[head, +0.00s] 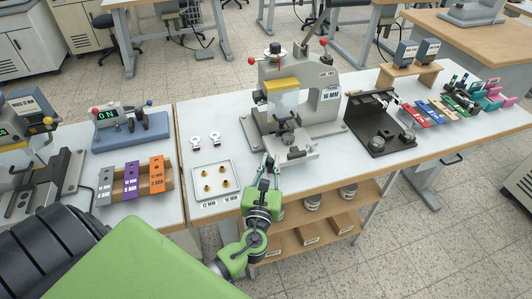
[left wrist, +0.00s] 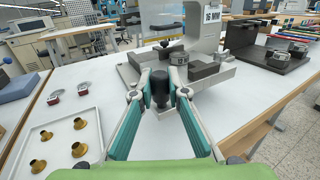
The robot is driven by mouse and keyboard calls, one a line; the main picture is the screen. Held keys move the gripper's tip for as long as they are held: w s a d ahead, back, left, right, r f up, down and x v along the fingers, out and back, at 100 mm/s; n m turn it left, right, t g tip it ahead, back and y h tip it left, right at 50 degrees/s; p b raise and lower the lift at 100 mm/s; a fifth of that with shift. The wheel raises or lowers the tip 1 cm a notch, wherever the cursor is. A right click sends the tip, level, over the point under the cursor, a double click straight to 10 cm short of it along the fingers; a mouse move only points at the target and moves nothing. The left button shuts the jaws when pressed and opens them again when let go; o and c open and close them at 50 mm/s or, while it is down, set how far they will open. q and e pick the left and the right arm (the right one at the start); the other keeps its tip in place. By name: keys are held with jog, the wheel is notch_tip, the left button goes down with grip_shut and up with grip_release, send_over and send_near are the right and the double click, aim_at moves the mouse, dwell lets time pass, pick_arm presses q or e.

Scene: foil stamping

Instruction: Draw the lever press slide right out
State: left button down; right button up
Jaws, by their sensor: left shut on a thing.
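The lever press (head: 318,108) is a grey machine marked 16 MM, with a yellow bar across its front, standing at the middle of the white table. Its slide (head: 300,155) is a light plate at the base that reaches forward towards the table's front edge, with a round metal piece (head: 288,138) on it. My left gripper (head: 268,160) is at the slide's front left. In the left wrist view my left gripper (left wrist: 161,80) has its fingers closed around a black knob (left wrist: 160,92) in front of the slide (left wrist: 205,70). My right gripper is not in view.
A white tray (head: 194,189) with several brass pieces lies left of the press, with two small red-and-white pieces (head: 205,140) behind it. A black fixture (head: 372,140) stands to the right. Shelves with bins (head: 308,236) are below the table. The tabletop right of the tray is partly clear.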

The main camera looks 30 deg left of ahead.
pick_arm(q)
jog(key=shift+s+d, duration=0.25)
jog(key=shift+f, duration=0.15)
jog(key=shift+d, duration=0.1)
jog(key=c, duration=2)
grip_release()
jog(key=shift+o, duration=0.2)
jog(key=shift+s, duration=0.1)
